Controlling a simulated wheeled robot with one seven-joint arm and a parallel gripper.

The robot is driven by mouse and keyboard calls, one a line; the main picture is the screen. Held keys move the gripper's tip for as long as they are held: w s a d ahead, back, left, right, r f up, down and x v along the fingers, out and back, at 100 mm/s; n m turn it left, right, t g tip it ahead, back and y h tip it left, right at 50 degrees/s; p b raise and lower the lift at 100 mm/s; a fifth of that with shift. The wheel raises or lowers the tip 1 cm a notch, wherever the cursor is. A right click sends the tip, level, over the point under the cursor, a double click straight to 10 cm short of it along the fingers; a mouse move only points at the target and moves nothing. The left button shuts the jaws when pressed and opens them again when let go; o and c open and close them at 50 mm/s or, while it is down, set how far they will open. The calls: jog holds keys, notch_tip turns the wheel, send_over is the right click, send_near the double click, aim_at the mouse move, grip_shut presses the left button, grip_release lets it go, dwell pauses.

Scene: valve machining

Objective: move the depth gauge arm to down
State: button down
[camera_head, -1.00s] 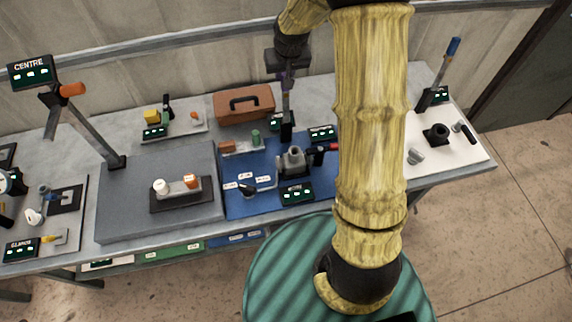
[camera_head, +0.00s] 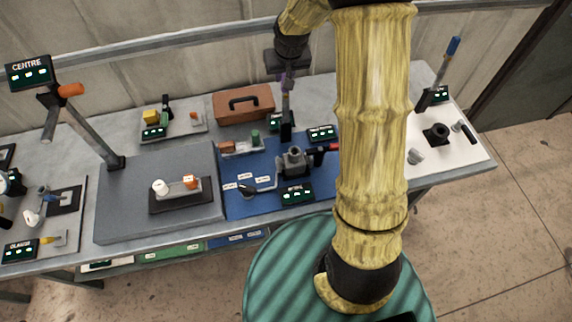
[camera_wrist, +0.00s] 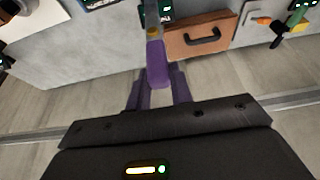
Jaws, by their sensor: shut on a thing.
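An upright grey lever with a purple grip (camera_wrist: 156,65) stands between my gripper's purple fingers in the wrist view. In the head view the lever (camera_head: 287,104) rises from a dark base (camera_head: 287,131) at the back of the bench, behind the blue mat. My gripper (camera_head: 287,80) is shut on the purple grip from above and behind; it also shows in the wrist view (camera_wrist: 158,92). The small sign by the lever is too blurred to read, so I cannot confirm that this lever is the depth gauge arm.
A brown toolbox (camera_head: 244,104) stands just left of the lever. A grey valve body (camera_head: 295,163) sits on the blue mat (camera_head: 240,205) in front. A tilted orange-tipped lever (camera_head: 88,133) stands at left and a blue-tipped lever (camera_head: 440,75) at right. A wall rail (camera_head: 180,45) runs behind.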

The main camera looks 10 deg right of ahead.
jog(key=shift+s+f+b, duration=0.15)
jog(key=shift+s+b, duration=0.2)
jog(key=shift+s, duration=0.9)
jog(key=shift+s+f+b, duration=0.1)
jog(key=shift+s+b, duration=0.2)
jog(key=shift+s, duration=0.9)
jog(key=shift+s+f+b, duration=0.25)
jog(key=shift+s+b, duration=0.15)
jog(key=shift+s, duration=0.4)
jog(key=shift+s+f+b, duration=0.25)
jog(key=shift+s+b, duration=0.1)
jog(key=shift+s, duration=0.4)
jog(key=shift+s+f+b, duration=0.25)
jog(key=shift+s+b, duration=0.15)
jog(key=shift+s, duration=0.4)
jog(key=shift+s+f+b, duration=0.7)
jog(key=shift+s, duration=0.35)
jog(key=shift+s+f+b, duration=0.7)
jog(key=shift+s, duration=0.3)
jog(key=shift+f, duration=0.1)
